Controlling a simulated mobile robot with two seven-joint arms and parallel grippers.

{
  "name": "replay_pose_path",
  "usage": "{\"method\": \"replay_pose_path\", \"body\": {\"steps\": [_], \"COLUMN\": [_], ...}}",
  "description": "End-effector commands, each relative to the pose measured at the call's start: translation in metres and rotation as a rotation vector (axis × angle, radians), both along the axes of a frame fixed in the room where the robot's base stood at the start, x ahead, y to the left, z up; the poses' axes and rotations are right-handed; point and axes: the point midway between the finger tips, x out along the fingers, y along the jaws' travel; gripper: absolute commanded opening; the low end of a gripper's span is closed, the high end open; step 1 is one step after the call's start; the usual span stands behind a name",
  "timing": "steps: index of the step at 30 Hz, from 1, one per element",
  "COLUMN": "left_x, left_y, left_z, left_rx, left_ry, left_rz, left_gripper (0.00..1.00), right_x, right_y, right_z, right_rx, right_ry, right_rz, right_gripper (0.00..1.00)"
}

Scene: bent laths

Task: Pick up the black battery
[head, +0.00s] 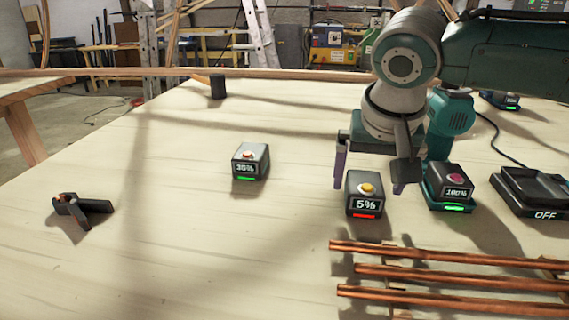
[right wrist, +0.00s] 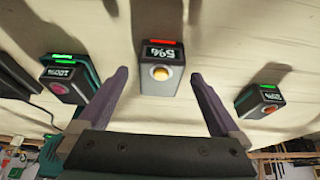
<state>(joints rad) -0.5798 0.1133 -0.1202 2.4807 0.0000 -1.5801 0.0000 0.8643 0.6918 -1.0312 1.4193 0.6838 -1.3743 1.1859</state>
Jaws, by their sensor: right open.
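Three dark, black-to-grey batteries with lit displays stand on the table. The one reading 5% with a red bar and yellow button (head: 365,196) is below my right gripper (head: 368,187). The gripper is open, its two purple fingers on either side of that battery and apart from it; in the right wrist view the battery (right wrist: 158,50) shows between and beyond the fingertips (right wrist: 160,75). Another battery, reading about 30% with a green bar (head: 250,162), stands alone to the left. The 100% battery (head: 456,183) sits in a teal dock to the right. My left gripper is out of view.
An empty black dock reading OFF (head: 545,214) is at the right. Several copper-brown laths (head: 440,272) lie at the front right. A black clamp-like tool (head: 82,205) lies at the left and another dark tool (head: 217,88) near the back edge. The left middle is clear.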

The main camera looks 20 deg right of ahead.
Motion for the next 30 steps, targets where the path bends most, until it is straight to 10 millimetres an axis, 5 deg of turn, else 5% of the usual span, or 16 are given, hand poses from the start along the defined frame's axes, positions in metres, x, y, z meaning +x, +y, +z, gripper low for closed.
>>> {"method": "replay_pose_path", "body": {"steps": [4, 12, 30], "left_x": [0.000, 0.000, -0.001], "left_y": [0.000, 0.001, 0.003], "left_z": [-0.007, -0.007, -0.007], "left_rx": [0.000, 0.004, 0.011], "left_ry": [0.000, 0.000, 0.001], "left_rz": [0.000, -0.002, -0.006], "left_gripper": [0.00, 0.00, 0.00], "right_x": [0.006, 0.007, 0.007], "right_y": [-0.003, -0.004, -0.004], "right_z": [-0.018, -0.020, -0.020], "right_rx": [0.000, 0.001, 0.000], "right_ry": [0.000, -0.002, 0.000], "right_rz": [0.000, 0.002, 0.001], "right_gripper": [1.00, 1.00, 0.34]}}
